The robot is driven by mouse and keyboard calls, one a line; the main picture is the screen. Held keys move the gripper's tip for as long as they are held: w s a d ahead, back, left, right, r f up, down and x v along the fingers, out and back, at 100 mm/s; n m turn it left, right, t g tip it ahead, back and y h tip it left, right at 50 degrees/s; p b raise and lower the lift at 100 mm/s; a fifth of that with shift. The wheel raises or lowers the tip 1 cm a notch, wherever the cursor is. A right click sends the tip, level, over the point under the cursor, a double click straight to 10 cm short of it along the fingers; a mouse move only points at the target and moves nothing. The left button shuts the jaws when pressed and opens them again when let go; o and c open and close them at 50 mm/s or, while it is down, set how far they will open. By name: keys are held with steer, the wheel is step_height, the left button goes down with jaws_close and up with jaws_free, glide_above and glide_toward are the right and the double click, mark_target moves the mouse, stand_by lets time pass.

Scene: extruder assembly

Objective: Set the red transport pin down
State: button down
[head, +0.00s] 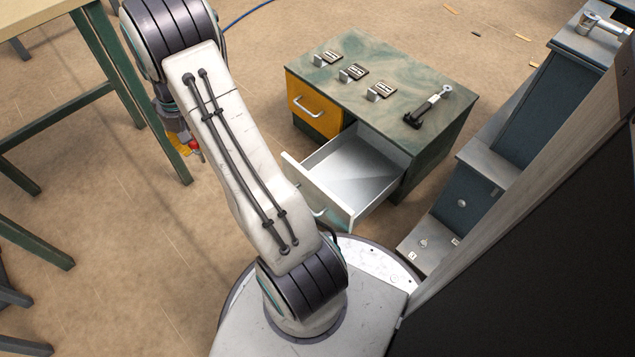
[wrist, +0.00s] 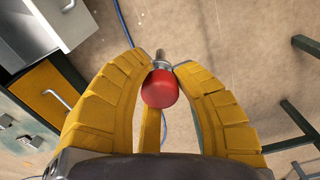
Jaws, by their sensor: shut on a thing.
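The red transport pin (wrist: 160,88) has a red rounded head and a short metal shank. In the wrist view my gripper (wrist: 162,66) has its yellow fingers closed around the pin, with the shank pointing away from the palm. In the head view my gripper (head: 184,143) hangs at the left of my arm, partly hidden by it. A small red spot of the pin (head: 194,145) shows at its fingers. The pin is held in the air over the floor, apart from the cabinet.
A low cabinet (head: 455,105) has an open, empty-looking drawer (head: 350,172) and a shut orange drawer (head: 313,106). Several small parts and a black tool (head: 428,108) lie on its top. A green-framed table (head: 92,95) stands at left. Blue-grey steps (head: 510,115) stand at right.

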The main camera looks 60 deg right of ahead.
steer(key=s+d+f+m, duration=0.3)
steer(key=s+d, duration=0.5)
steer(key=d, duration=0.1)
steer(key=m+b, duration=0.3)
steer(key=m, duration=1.1)
glide_above(356, 205)
step_height(356, 205, down, 20)
steer(key=f, duration=0.1)
steer(key=shift+f+b, duration=1.45)
steer(key=shift+f, duration=1.7)
steer(key=shift+f, duration=0.15)
